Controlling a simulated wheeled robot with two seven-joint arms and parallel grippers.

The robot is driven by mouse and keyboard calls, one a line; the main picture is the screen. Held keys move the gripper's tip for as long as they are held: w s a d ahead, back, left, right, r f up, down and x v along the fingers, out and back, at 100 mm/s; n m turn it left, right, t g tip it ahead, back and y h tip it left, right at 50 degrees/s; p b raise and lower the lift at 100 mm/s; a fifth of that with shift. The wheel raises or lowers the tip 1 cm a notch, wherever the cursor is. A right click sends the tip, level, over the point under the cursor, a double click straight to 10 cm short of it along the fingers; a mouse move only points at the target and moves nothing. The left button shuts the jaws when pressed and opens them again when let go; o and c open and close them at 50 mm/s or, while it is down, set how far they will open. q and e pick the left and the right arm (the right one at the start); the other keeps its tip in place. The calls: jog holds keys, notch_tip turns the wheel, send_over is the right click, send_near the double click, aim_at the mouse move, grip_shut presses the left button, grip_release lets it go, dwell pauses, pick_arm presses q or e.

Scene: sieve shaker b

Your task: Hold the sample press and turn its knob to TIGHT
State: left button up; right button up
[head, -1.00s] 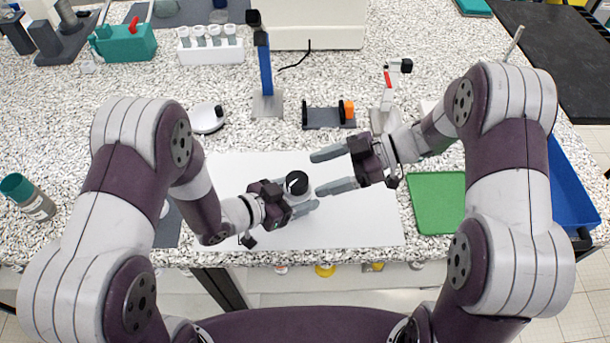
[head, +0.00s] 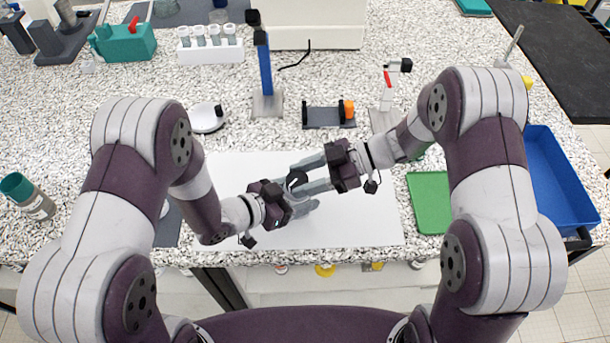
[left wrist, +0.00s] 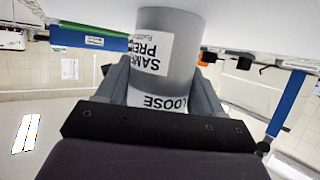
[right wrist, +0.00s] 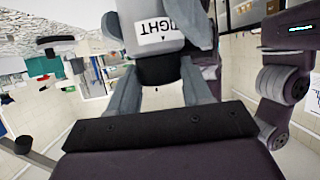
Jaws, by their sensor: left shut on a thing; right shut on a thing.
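The sample press is a grey cylinder (left wrist: 170,45) on the white mat (head: 350,225). In the left wrist view it has a SAMPLE PRESS label and a LOOSE label (left wrist: 157,102). My left gripper (head: 303,207) is shut around its body. The black knob (head: 297,179) sits on top. My right gripper (head: 302,174) is shut on the knob from the right side. In the right wrist view the knob (right wrist: 160,70) is between the fingers, beside a TIGHT label (right wrist: 158,32) with a small arrow. The knob's own pointer is not clear.
A blue post stand (head: 265,75), a dark holder with an orange part (head: 330,115) and a white round device (head: 207,119) stand behind the mat.

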jog(key=n+g+h, duration=0.1)
jog(key=n+g, duration=0.1)
jog(key=n+g+h, duration=0.1)
jog(key=n+g, duration=0.1)
jog(key=g, duration=0.1)
jog(key=w+n+g, duration=0.1)
jog(key=n+g, duration=0.1)
jog(key=shift+a+n+h, duration=0.25)
jog(key=shift+n+h, duration=0.15)
jog(key=n+g+h, duration=0.2)
jog(key=n+h, duration=0.1)
jog(key=n+g+h, duration=0.2)
jog(key=shift+w+a, duration=0.15)
jog(key=shift+a, duration=0.1)
jog(key=shift+n+h, duration=0.3)
jog(key=shift+n, duration=0.1)
jog(key=shift+r, duration=0.1)
jog(key=o, duration=1.1)
jog(key=shift+c, duration=0.2)
